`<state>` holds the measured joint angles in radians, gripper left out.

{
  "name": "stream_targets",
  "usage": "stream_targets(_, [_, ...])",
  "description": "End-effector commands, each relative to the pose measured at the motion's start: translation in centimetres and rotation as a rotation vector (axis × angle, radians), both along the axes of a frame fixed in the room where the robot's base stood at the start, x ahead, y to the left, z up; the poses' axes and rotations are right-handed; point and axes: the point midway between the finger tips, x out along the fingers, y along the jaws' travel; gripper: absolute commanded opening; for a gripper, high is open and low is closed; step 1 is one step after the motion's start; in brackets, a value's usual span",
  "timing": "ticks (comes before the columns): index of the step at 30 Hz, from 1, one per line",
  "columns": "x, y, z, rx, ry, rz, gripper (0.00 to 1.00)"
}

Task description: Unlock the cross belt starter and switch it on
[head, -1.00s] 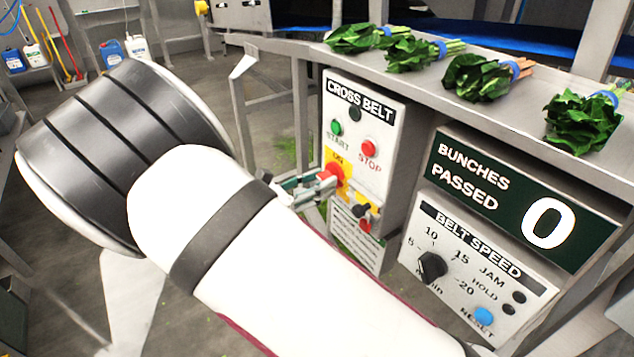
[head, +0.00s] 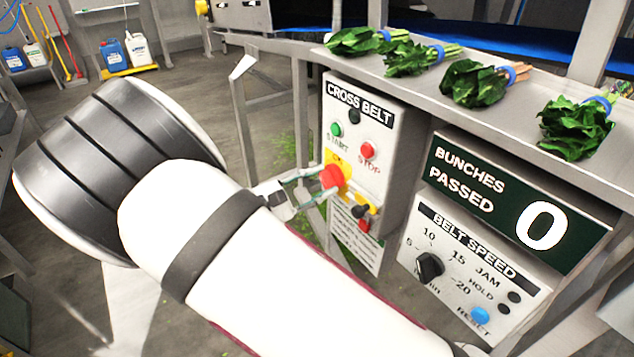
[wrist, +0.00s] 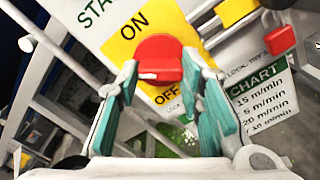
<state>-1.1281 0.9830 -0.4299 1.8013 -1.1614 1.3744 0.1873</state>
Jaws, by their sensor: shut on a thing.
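The cross belt starter (head: 372,140) is a pale box with a green start button (head: 336,130), a red stop button (head: 367,151) and a dark round lamp. Below them, a red rotary handle (head: 332,177) sits on a yellow plate (wrist: 128,40) marked ON and OFF. My gripper (head: 316,180) is shut on the red handle; in the wrist view its teal-padded fingers (wrist: 163,92) flank it. I cannot tell which mark the handle points to. Below right of the handle is a black piece (head: 360,211) by a red block (wrist: 281,40), perhaps a padlock, apart from my fingers.
A notice and chart (wrist: 262,95) hang under the starter. To the right are a counter sign (head: 520,205) reading 0 and a belt speed panel (head: 470,262) with a black knob. Several bunches of greens (head: 475,83) lie on the ledge above. Open floor lies left.

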Motion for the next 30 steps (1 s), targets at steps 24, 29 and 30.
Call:
stream_targets(24, [-0.03, 0.05, -0.13, 0.406, -0.599, 0.002, 0.06])
stream_targets(29, [-0.02, 0.03, -0.13, 0.456, -0.672, 0.002, 0.06])
stream_targets(30, [-0.03, 0.03, -0.12, 0.465, -0.686, 0.002, 0.06])
